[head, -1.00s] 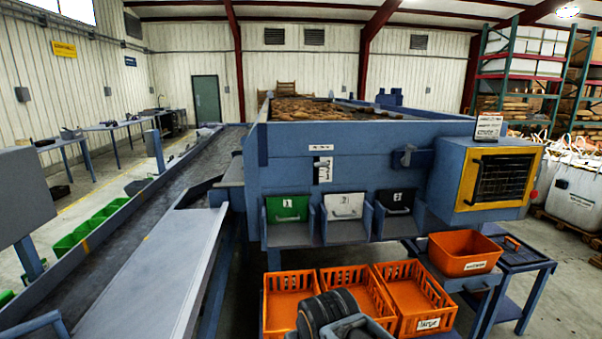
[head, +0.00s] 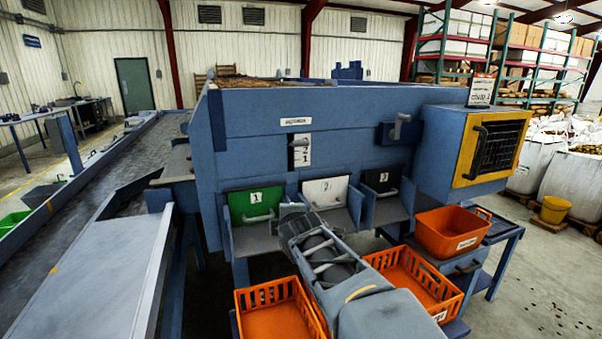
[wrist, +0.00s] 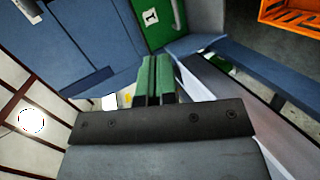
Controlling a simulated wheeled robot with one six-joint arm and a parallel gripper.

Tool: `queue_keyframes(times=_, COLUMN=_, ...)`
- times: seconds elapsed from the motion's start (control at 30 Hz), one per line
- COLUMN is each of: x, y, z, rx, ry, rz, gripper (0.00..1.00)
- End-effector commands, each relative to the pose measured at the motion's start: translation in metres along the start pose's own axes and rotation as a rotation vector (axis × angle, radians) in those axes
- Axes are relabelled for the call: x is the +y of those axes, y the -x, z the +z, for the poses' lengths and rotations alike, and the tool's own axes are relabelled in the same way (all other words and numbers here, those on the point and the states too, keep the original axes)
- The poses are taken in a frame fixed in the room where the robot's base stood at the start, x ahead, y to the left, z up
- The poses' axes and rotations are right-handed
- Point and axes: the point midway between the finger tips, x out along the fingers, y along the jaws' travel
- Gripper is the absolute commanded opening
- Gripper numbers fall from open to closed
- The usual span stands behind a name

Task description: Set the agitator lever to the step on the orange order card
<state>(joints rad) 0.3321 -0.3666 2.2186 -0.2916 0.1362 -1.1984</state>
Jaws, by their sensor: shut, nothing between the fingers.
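The lever slot (head: 300,150) is on the blue front panel of the grader, under a small white label (head: 296,121). A dark lever knob (head: 299,142) sits toward its top, beside a white scale whose marks are too small to read surely. A pale card (head: 480,92) stands on top of the yellow-framed box at right; its writing is not legible and I cannot tell whether it is the order card.
Green (head: 253,204), white (head: 325,191) and black (head: 381,181) numbered flaps line the panel below the slot. Orange crates (head: 270,322) stand under my arm. An orange bin (head: 446,232) is at right.

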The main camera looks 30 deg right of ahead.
Motion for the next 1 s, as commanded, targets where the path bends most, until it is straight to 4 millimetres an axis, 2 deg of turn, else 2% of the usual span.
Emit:
queue_keyframes(times=0.03, x=0.0, y=-0.02, z=0.014, rx=-0.017, ry=0.162, rz=0.089, gripper=0.0)
queue_keyframes(times=0.13, x=0.025, y=-0.039, z=0.034, rx=-0.064, ry=0.516, rz=0.265, gripper=0.0)
queue_keyframes(times=0.3, x=0.052, y=-0.055, z=0.064, rx=-0.211, ry=1.034, rz=0.484, gripper=0.0)
queue_keyframes(times=0.43, x=0.063, y=-0.059, z=0.078, rx=-0.32, ry=1.308, rz=0.586, gripper=0.0)
queue_keyframes(times=0.6, x=0.07, y=-0.06, z=0.088, rx=-0.413, ry=1.506, rz=0.655, gripper=0.0)
queue_keyframes(times=0.77, x=0.082, y=-0.067, z=0.088, rx=-0.442, ry=1.566, rz=0.676, gripper=0.0)
queue_keyframes(times=1.0, x=0.11, y=-0.099, z=0.081, rx=-0.441, ry=1.567, rz=0.676, gripper=0.0)
